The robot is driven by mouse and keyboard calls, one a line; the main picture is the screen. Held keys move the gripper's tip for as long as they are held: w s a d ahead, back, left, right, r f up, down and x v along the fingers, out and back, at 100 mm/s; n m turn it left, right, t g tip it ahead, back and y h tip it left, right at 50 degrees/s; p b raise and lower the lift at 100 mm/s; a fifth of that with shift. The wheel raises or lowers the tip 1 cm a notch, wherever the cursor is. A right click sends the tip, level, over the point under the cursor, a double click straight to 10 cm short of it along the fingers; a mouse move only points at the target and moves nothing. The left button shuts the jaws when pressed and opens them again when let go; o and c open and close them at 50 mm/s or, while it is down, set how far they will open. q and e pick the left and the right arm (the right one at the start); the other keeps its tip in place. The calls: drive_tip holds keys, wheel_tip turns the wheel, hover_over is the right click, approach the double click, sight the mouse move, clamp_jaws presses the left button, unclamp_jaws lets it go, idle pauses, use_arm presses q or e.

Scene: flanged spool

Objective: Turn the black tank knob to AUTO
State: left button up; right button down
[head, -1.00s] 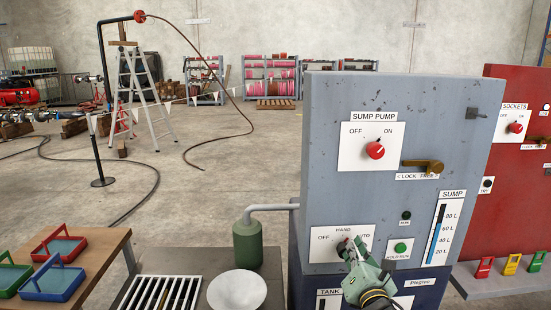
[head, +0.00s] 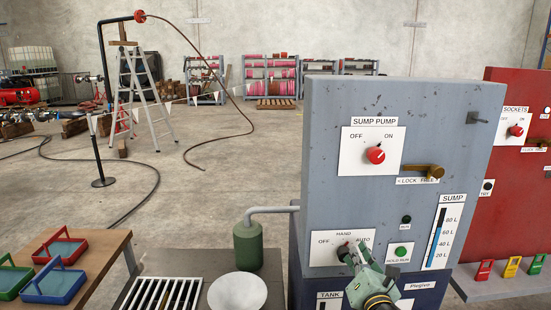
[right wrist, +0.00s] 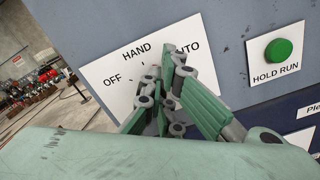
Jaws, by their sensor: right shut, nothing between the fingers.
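The black knob (head: 343,251) sits on a white plate marked OFF, HAND and AUTO (head: 325,250), low on the grey cabinet. My right gripper (head: 352,248) is shut and empty, its fingertips just right of the knob and close to it, below the AUTO label. I cannot tell whether they touch. In the right wrist view the fingers (right wrist: 172,68) stand in front of the plate (right wrist: 112,80), cover part of AUTO and hide most of the knob. The knob's pointer direction cannot be read clearly. My left gripper is not in view.
Above is a red SUMP PUMP knob (head: 375,155) with a brass lock lever (head: 424,172). A green HOLD RUN button (head: 401,252) is right of the plate.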

drive_tip(key=shift+a+f, duration=0.1)
drive_tip(key=shift+f, duration=0.3)
drive_tip(key=s+p, duration=0.2)
drive_tip(key=s, duration=0.4)
drive_tip(key=shift+d+r+p, duration=0.35)
drive_tip(key=shift+d+r, duration=0.05)
drive_tip(key=shift+d, duration=0.05)
drive_tip(key=shift+w+d+f+m+b, duration=0.15)
drive_tip(key=shift+w+m+b, duration=0.8)
drive_tip(key=shift+m, duration=1.05)
drive_tip(key=shift+w+f+m+b, duration=0.2)
drive_tip(key=shift+w+m+b, duration=0.8)
drive_tip(key=shift+m, duration=1)
drive_tip(key=shift+w+d+f+m+b, duration=0.15)
drive_tip(key=shift+w+m+b, duration=0.8)
drive_tip(key=shift+m, duration=1.05)
